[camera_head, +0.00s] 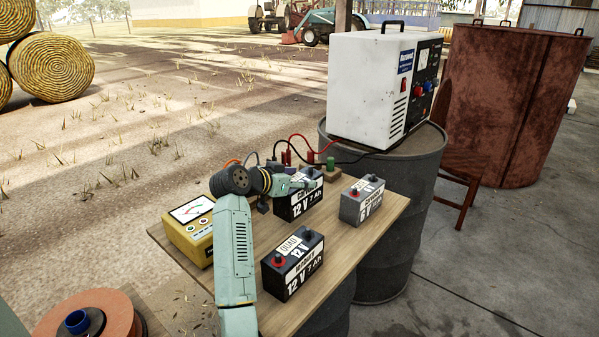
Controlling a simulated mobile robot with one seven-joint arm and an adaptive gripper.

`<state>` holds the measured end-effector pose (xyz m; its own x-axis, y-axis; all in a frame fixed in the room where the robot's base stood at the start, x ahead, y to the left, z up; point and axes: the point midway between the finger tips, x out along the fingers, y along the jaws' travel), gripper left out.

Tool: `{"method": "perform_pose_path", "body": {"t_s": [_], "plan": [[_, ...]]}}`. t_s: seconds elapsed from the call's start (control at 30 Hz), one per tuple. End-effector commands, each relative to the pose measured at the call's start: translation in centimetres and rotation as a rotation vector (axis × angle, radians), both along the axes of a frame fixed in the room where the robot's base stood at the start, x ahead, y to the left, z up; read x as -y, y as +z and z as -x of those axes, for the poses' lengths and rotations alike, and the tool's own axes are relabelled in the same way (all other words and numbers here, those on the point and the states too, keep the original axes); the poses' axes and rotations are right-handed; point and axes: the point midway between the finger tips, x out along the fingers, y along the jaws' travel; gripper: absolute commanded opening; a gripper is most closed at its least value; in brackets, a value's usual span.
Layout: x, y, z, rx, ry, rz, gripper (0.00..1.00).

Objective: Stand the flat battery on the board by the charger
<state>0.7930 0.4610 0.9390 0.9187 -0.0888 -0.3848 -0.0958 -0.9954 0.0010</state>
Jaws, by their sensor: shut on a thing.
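My gripper (305,181) is shut on the top of a black 12 V 7 Ah battery (308,205) at the back of the wooden board (340,252). The battery is upright; whether its base touches the board I cannot tell. A second black 12 V 7 Ah battery (293,268) stands nearer on the board, and a grey 6 V battery (362,203) stands at the right. Nothing visible shows which is flat. The white charger (368,85) stands on a drum behind the board. My arm covers part of the board's left side.
A yellow meter (191,232) sits at the board's left edge. Red and black leads run from the charger to clips (283,157) behind the held battery. A dark drum (405,215) bears the charger. Bare board lies between the near black and grey batteries.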

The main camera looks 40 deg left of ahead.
Motion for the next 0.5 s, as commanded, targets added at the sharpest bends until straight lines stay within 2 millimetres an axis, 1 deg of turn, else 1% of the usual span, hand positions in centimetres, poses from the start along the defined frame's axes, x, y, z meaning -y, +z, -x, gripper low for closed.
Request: {"method": "perform_pose_path", "body": {"t_s": [0.03, 0.23, 0.5], "plan": [[0.0, 0.5, 0.0, 0.016, 0.002, -0.005, 0.0], [-0.1, -0.4, 0.0, 0.016, 0.002, -0.007, 0.0], [-0.1, -3.2, 0.0, 0.014, 0.003, -0.004, 0.0]]}}
